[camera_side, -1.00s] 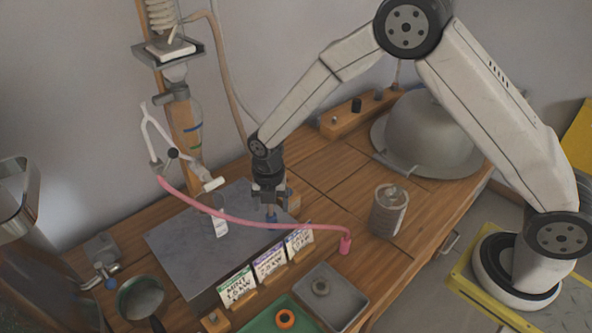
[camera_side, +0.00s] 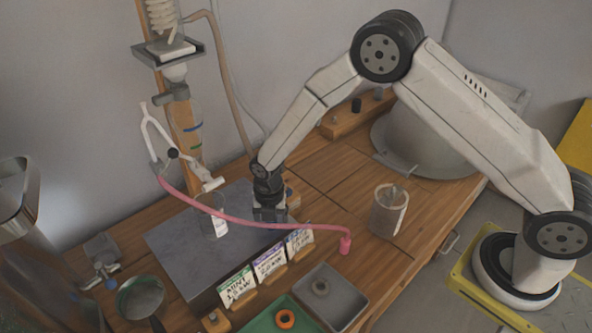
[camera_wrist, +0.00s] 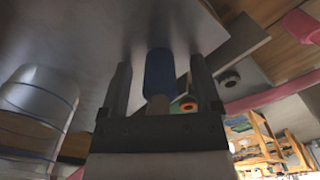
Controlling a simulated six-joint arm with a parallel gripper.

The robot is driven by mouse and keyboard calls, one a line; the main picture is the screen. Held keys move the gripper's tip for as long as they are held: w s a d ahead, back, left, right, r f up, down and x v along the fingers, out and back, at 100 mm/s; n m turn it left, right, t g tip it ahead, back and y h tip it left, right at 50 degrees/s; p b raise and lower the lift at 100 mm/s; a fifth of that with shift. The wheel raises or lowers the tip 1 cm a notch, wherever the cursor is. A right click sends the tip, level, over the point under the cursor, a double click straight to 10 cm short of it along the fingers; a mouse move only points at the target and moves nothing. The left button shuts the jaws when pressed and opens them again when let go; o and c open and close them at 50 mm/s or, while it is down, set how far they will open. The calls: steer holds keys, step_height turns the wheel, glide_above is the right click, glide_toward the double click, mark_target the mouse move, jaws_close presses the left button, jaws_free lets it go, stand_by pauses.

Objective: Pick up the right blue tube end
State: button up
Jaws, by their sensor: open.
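The blue tube end (camera_wrist: 159,72) shows in the wrist view as a short blue cylinder with a paler grey part, over the grey slab. It lies between the two fingers of my gripper (camera_wrist: 163,82), with a visible gap on either side. In the side view my gripper (camera_side: 270,212) is low over the slab, behind the pink hose, and hides the blue end. My gripper is open and holds nothing.
The pink hose (camera_side: 265,223) runs across in front of my gripper. A glass beaker (camera_side: 214,222) stands to its left on the grey slab (camera_side: 190,255). Label cards (camera_side: 268,263) stand in front.

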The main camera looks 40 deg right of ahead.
stand_by(0.4)
jaws_close()
steer(key=shift+r, duration=0.1)
steer(key=shift+r, duration=0.75)
steer(key=s+d+r, duration=0.3)
steer(key=s+r, duration=0.8)
steer(key=s, duration=0.2)
steer(key=shift+s+r, duration=0.15)
steer(key=shift+s, duration=0.15)
